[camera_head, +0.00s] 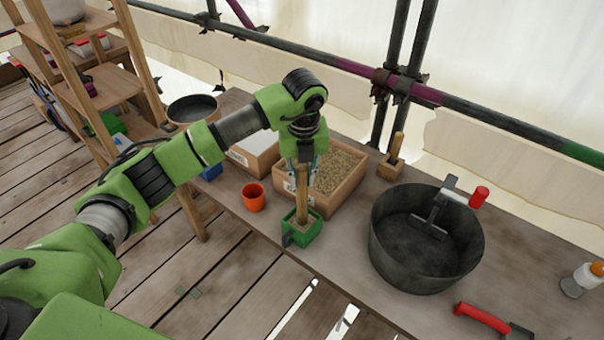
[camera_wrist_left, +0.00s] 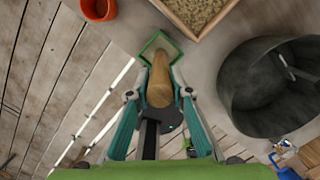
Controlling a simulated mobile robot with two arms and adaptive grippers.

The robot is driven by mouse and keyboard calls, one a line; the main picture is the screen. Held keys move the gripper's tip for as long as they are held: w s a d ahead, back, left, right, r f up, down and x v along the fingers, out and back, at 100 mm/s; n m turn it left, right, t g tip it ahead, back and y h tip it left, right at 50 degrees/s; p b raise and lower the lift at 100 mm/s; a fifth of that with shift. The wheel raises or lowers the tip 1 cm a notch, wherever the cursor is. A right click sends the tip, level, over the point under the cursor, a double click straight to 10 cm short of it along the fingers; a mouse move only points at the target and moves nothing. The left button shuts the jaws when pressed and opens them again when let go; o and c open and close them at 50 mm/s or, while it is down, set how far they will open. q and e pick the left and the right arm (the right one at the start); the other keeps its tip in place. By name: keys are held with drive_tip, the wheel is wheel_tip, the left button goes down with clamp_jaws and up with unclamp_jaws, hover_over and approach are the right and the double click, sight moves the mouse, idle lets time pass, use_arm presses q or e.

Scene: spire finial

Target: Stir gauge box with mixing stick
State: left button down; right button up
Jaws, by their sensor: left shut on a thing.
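The green gauge box (camera_head: 305,236) stands near the front edge of the bench, and it also shows in the left wrist view (camera_wrist_left: 154,38). The wooden mixing stick (camera_head: 302,200) is upright over the box, its lower end inside the box's opening. In the left wrist view the stick (camera_wrist_left: 160,82) sits between my left gripper's fingers. My left gripper (camera_head: 303,166) is shut on the upper part of the stick, above the box. Sandy material shows inside the box around the stick. My right gripper is in neither view.
A wooden tray of grainy material (camera_head: 345,170) stands close behind the box. An orange cup (camera_head: 254,197) is at its left. A large black tub (camera_head: 425,240) with a red-handled tool (camera_head: 479,197) stands to the right. A red-handled trowel (camera_head: 483,318) lies at the front right.

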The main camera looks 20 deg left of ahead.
use_arm(q)
drive_tip(key=shift+f, duration=0.35)
drive_tip(key=shift+a, duration=0.1)
